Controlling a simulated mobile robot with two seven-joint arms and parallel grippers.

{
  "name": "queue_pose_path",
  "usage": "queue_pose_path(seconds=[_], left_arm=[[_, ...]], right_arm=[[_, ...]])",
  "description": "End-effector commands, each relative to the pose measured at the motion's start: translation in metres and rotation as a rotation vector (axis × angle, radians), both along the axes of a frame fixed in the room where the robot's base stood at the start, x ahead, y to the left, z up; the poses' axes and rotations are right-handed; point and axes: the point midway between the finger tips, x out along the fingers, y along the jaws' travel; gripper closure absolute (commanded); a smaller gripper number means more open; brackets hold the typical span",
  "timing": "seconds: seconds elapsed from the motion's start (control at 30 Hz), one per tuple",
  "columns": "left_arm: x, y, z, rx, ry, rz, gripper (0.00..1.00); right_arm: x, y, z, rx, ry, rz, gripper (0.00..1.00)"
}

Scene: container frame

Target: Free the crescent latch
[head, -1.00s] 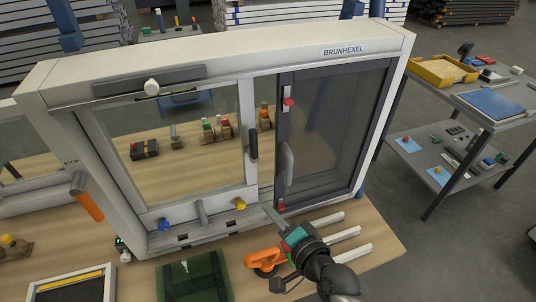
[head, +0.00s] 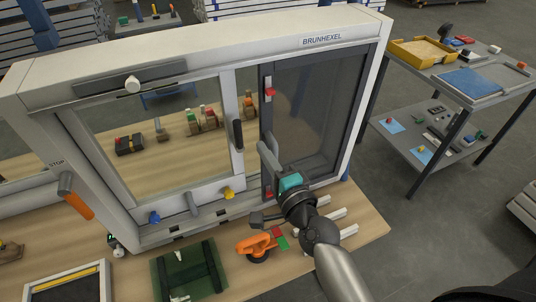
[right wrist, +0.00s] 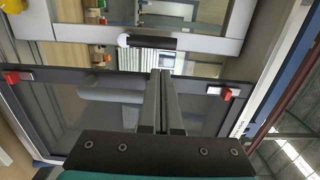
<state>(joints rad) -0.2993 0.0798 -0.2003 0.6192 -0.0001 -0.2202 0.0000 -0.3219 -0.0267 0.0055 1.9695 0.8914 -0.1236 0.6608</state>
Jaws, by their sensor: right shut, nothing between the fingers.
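A dark upright lever (head: 237,135), which I take for the crescent latch, sits on the stile between the clear pane and the dark-framed sash (head: 320,110). In the right wrist view the lever (right wrist: 155,42) lies sideways with a pale round end. My right gripper (head: 268,156) is shut and empty in front of the dark sash, right of and below the lever. Its fingers (right wrist: 166,75) point toward the lever, apparently short of it. The grey sash handle (right wrist: 108,92) shows beside the fingers; the gripper partly covers it in the head view. My left gripper is out of view.
Red catches (head: 271,92) sit high and low on the sash edge. Blue (head: 154,217) and yellow (head: 228,192) knobs stand on the lower rail. An orange-handled tool (head: 258,246) and green tray (head: 190,272) lie on the bench in front. A shelf cart (head: 445,110) stands at right.

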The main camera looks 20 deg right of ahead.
Motion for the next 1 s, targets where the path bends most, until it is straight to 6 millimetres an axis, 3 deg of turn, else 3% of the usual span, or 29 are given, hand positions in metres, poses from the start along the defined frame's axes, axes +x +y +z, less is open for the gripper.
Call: queue_pose_path(seconds=[0.2, 0.43, 1.0], left_arm=[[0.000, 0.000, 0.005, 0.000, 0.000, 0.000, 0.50], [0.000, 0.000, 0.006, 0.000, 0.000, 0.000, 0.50], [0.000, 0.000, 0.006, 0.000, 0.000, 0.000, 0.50]], right_arm=[[0.035, 0.003, 0.001, -0.001, -0.001, 0.000, 1.00], [0.058, 0.005, 0.000, -0.001, 0.000, 0.000, 1.00], [0.066, 0.005, 0.000, -0.004, 0.001, 0.000, 1.00]])
